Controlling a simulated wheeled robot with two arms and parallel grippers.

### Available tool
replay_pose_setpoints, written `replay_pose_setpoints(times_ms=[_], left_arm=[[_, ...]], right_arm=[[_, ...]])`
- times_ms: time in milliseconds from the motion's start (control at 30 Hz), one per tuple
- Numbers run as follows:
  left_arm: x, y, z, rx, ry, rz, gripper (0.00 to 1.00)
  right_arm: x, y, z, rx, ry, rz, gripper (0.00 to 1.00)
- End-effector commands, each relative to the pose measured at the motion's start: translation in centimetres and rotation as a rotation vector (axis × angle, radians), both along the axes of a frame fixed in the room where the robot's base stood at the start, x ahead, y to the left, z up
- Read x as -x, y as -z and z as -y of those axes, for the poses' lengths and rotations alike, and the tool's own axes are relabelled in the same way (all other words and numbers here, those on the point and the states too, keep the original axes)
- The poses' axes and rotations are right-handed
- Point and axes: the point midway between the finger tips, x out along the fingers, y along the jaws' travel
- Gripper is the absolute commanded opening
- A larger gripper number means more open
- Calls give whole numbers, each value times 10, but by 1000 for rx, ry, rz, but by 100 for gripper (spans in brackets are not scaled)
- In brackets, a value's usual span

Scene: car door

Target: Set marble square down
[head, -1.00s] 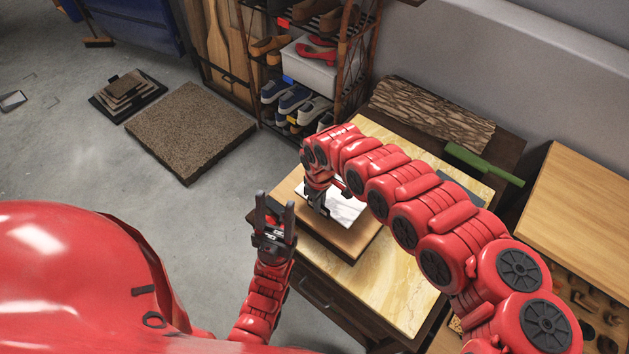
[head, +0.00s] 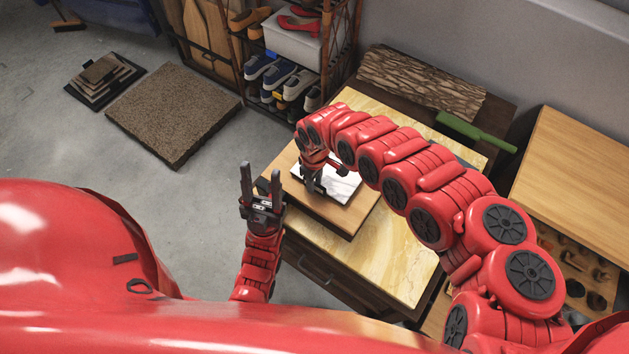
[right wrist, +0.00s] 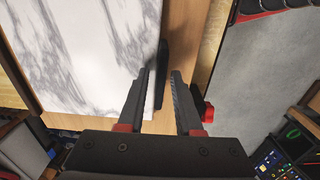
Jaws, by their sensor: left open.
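The marble square (head: 343,190) is white with grey veins. It lies flat on a wooden board (head: 345,222) on the yellow-topped table. In the right wrist view the marble square (right wrist: 85,50) fills the upper left. My right gripper (head: 314,188) is at the marble square's left side in the head view and hides part of it. Its fingers (right wrist: 160,75) are apart; the left one overlaps the marble's edge in the wrist view, and I see wood between them. I cannot tell whether they touch the marble. My left gripper (head: 262,168) is open and empty, left of the table.
The yellow-topped table (head: 400,265) has bare top in front and behind. A green-handled object (head: 475,131) and a bark-textured slab (head: 422,82) lie at the back. A shoe rack (head: 285,60) stands behind. A brown speckled slab (head: 173,112) lies on the floor.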

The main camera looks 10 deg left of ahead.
Motion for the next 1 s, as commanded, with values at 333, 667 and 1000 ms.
replay_pose_setpoints(times_ms=[333,667,1000], left_arm=[[0,-2,0,0,0,0,50],[0,3,0,0,0,0,50],[0,1,0,0,0,0,50]], right_arm=[[0,-2,0,1,0,-1,42],[-4,-48,1,-1,3,8,42],[0,-114,1,3,-1,2,42]])
